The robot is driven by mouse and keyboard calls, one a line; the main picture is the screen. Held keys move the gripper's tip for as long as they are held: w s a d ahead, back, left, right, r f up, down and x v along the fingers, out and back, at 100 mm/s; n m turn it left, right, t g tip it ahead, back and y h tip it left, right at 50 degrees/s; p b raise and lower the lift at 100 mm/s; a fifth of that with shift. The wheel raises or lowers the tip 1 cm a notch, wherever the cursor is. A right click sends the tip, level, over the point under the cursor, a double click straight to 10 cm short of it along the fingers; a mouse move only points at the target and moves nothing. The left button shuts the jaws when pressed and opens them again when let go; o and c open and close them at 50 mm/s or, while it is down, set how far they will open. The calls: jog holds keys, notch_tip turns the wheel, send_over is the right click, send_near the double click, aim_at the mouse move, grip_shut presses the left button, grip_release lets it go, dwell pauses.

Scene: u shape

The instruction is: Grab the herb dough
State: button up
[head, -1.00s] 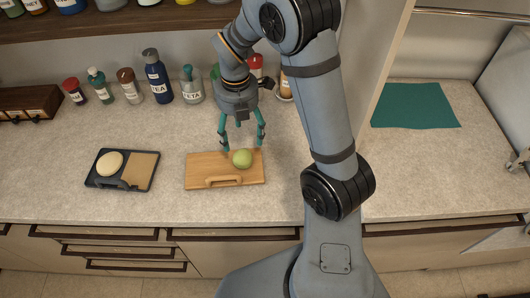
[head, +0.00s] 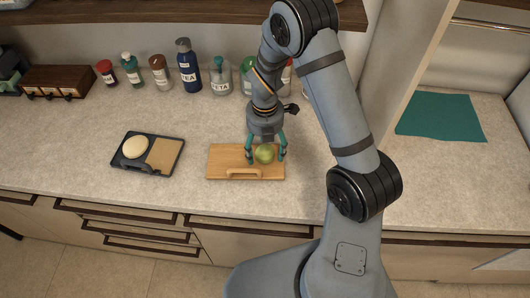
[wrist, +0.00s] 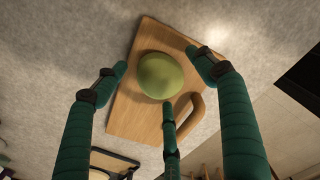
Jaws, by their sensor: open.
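The herb dough, a round green ball (head: 264,154), sits on a light wooden board (head: 226,163) with a handle at its front edge. My gripper (head: 265,157) is low over the board with its green fingers spread around the dough. In the wrist view the dough (wrist: 160,75) lies between the open fingers, with visible gaps to the two side fingers. A third finger reaches up close below the dough; I cannot tell whether it touches. The board also shows in the wrist view (wrist: 128,118).
A dark tray (head: 168,173) with a pale dough ball (head: 135,147) stands to the left. Several bottles and jars, including a blue bottle (head: 188,70), line the back wall. A teal cloth (head: 440,117) lies at the right. The counter between tray and board is clear.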

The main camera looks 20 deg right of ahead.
jog(key=shift+c, duration=0.7)
jog(key=c, duration=1.1)
